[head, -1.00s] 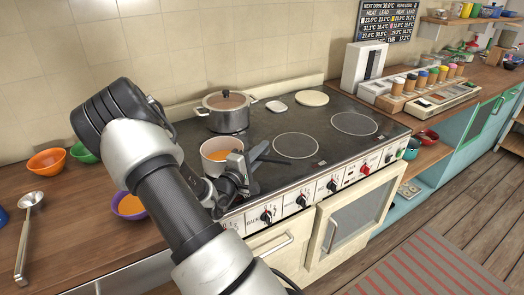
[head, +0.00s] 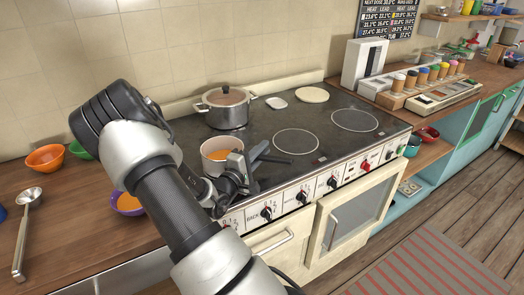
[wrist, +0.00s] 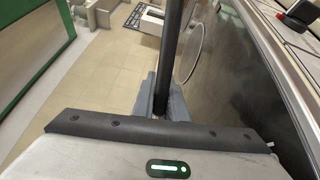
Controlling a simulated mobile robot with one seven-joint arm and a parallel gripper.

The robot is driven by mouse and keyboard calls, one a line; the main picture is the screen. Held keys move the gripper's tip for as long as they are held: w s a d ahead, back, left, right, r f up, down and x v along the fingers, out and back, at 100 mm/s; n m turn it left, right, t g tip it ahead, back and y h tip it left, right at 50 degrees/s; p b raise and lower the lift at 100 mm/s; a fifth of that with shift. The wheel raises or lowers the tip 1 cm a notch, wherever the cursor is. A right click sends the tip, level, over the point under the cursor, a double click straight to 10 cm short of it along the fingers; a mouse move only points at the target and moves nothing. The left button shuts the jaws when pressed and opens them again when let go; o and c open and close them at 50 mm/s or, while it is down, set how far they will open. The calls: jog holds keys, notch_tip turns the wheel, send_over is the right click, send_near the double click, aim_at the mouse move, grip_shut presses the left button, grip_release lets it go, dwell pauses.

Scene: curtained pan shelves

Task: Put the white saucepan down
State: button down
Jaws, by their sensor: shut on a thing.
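The white saucepan (head: 211,150) with orange contents is over the front left of the black stovetop (head: 310,112). It looks level; I cannot tell whether its base touches the surface, because my arm and gripper hide its lower part. In the wrist view the handle (wrist: 171,45) runs upright between the grey fingers of my gripper (wrist: 163,103). The pan's body is not seen in the wrist view.
A lidded steel pot (head: 226,112) stands just behind the saucepan. The two right burner rings (head: 355,121) are clear. A purple bowl (head: 127,204), an orange bowl (head: 45,158) and a ladle (head: 23,230) are on the left counter. Knobs (head: 300,199) line the stove front.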

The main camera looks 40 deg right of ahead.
jog(key=shift+f, duration=0.25)
jog(key=c, duration=1.7)
grip_release()
jog(key=shift+f, duration=0.1)
jog(key=c, duration=0.4)
jog(key=shift+s, duration=0.1)
jog(key=shift+s+d, duration=0.15)
jog(key=shift+s, duration=0.5)
jog(key=shift+p+v, duration=0.45)
jog(key=shift+v, duration=2.9)
